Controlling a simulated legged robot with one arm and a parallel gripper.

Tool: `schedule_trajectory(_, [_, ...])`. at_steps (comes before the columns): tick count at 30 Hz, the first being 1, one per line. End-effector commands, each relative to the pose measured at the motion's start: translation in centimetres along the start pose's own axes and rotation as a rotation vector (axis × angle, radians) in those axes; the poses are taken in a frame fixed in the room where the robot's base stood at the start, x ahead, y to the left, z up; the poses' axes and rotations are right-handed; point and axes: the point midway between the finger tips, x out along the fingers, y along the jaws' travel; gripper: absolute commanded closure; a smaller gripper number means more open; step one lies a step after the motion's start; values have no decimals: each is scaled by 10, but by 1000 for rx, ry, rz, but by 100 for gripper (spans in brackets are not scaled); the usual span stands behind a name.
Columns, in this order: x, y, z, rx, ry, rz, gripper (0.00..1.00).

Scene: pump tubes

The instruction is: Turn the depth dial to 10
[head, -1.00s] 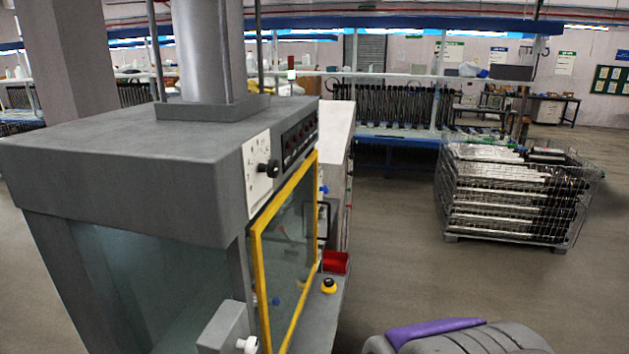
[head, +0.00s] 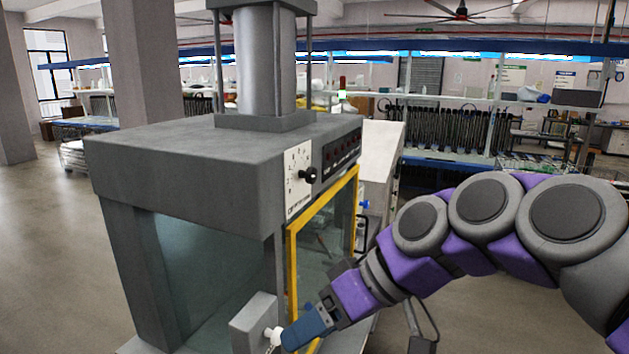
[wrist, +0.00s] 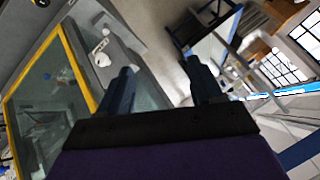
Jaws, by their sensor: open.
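A black dial knob (head: 308,175) sits on a white panel (head: 298,190) with small markings around it, on the grey machine's upper front. I cannot read its setting. Lower down, a white knob (head: 272,335) sticks out of a small grey box (head: 254,318); it also shows in the wrist view (wrist: 100,57). My gripper (head: 284,342) is beside this white knob in the head view, well below the black dial. In the wrist view, its two dark fingers (wrist: 159,64) are apart with nothing between them, and the white knob lies left of the left finger.
The grey machine (head: 215,160) has a yellow-framed glass door (head: 293,265) close to my gripper. A row of dark switches (head: 342,151) is right of the white panel. Open floor (head: 55,240) lies left of the machine.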

Motion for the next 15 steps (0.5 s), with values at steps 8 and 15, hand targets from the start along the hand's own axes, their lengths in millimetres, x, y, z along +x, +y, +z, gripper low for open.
schedule_trajectory(8, [-63, 32, -104, -254, 337, -170, 35])
schedule_trajectory(15, [-114, 103, -150, -405, 624, -167, 35])
